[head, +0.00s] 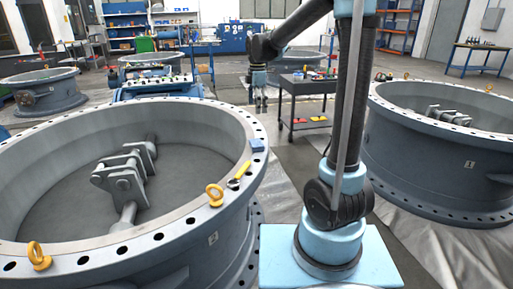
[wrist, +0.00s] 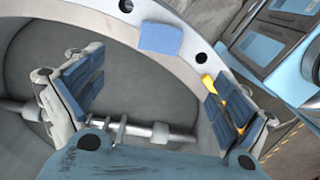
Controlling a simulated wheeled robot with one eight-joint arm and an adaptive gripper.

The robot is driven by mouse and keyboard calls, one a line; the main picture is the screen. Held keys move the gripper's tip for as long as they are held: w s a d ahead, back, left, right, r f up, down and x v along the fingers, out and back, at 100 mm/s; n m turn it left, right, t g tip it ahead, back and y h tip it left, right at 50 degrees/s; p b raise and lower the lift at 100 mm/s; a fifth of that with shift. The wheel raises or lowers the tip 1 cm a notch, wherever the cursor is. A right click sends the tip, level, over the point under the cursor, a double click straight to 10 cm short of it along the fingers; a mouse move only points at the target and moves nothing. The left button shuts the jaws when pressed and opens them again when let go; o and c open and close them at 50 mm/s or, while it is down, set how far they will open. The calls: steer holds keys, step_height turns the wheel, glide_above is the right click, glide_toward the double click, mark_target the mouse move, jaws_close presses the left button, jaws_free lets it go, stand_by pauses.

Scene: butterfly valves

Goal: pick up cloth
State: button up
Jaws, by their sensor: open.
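A small folded blue cloth (head: 257,145) lies flat on the rim of the large grey valve ring at the left. It also shows in the wrist view (wrist: 161,40), at the top middle, on the rim between two bolt holes. My gripper (wrist: 152,98) is open, with its two blue-padded fingers spread wide and nothing between them. The cloth lies beyond the fingertips, apart from them. In the head view my gripper (head: 258,103) hangs down behind the valve's far rim, small and hard to make out.
On the same valve ring (head: 150,235) are a yellow-and-black tool (head: 239,174) and yellow eyebolts (head: 214,195), (head: 38,257). Inside the ring is a shaft with brackets (head: 126,180). A second valve (head: 440,165) stands at right. A dark cart (head: 306,88) stands behind.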

glide_above(256, 142)
steer(key=f, duration=1.1)
steer(key=shift+d+f, duration=0.25)
steer(key=shift+d, duration=0.05)
steer(key=shift+a+f, duration=0.2)
steer(key=shift+f, duration=2.45)
steer(key=shift+c, duration=0.3)
steer(key=c, duration=1)
steer(key=shift+c, duration=0.2)
step_height(256, 142, up, 10)
steer(key=shift+o, duration=0.3)
steer(key=shift+s, duration=0.1)
